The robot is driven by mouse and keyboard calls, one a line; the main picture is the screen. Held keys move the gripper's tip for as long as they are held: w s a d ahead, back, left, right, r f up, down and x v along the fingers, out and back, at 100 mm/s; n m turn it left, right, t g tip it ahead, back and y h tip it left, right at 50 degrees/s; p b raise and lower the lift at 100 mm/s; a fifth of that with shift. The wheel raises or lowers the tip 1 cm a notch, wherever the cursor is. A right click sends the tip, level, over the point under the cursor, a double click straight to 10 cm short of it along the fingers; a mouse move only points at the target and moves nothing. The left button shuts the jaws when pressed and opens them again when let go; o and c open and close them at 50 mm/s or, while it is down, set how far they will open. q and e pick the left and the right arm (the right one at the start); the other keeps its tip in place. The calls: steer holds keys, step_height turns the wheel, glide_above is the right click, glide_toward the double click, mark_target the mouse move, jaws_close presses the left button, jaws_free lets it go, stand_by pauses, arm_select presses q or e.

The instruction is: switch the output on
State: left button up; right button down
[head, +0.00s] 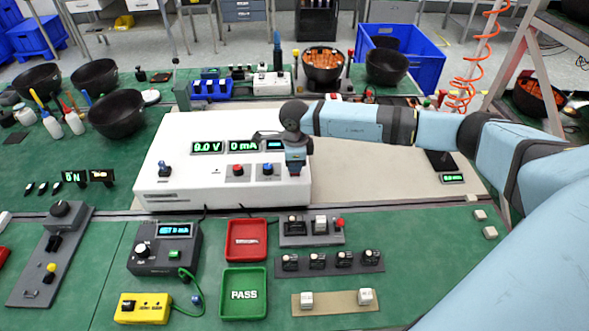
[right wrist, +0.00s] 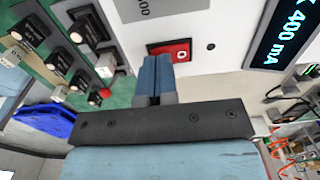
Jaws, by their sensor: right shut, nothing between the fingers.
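The white power supply box (head: 220,188) stands in the middle of the bench. Its displays (head: 207,148) read 0.0 V and 0 mA, and a third display in the right wrist view (right wrist: 290,35) reads 400 mA. A red switch in a dark frame (right wrist: 182,47) is on its white panel; in the head view my gripper seems to hide it. My right gripper (head: 296,168) is shut and empty, in front of the panel's right end. In the right wrist view its fingertips (right wrist: 155,62) overlap the switch's edge; I cannot tell whether they touch. My left gripper is out of view.
Red and blue knobs (head: 267,169) sit on the panel left of my gripper. In front lie a red tray (head: 247,254), a green PASS tray (head: 231,312) and switch strips (head: 330,264). Black bowls (head: 98,76) stand at the back left.

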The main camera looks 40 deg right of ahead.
steer(key=shift+f+b, duration=0.3)
steer(key=shift+f, duration=0.1)
steer(key=shift+r, duration=0.2)
steer(key=shift+r+p, duration=1.8)
steer(key=shift+r, duration=1.55)
